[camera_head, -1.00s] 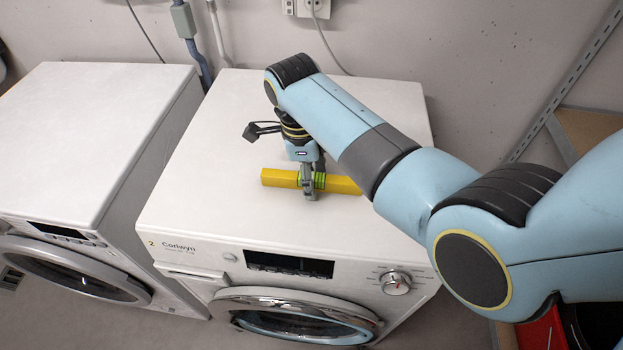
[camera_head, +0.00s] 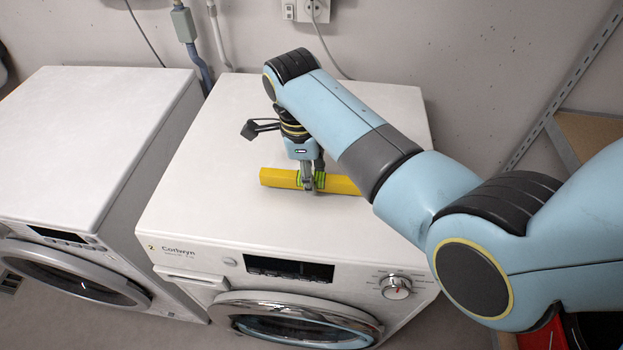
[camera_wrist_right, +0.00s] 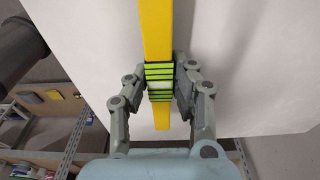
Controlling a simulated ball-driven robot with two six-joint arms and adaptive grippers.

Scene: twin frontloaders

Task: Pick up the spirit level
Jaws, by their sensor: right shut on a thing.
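The yellow spirit level (camera_head: 278,178) is over the top of the right-hand washing machine (camera_head: 215,200), lying across it from left to right. My right gripper (camera_head: 312,188) is shut on its middle, around the green-and-black banded part. In the right wrist view the level (camera_wrist_right: 157,35) runs between the two fingers of the gripper (camera_wrist_right: 161,95), which press on both sides of the bands. The level's right end is hidden behind my right arm in the head view. I cannot tell whether it touches the machine top. My left gripper is not in view.
A second white washing machine (camera_head: 85,135) stands to the left, with a gap between the two. A wall with a socket (camera_head: 317,10) and cable is behind. A shelf (camera_head: 590,135) stands at the right. The machine top around the level is clear.

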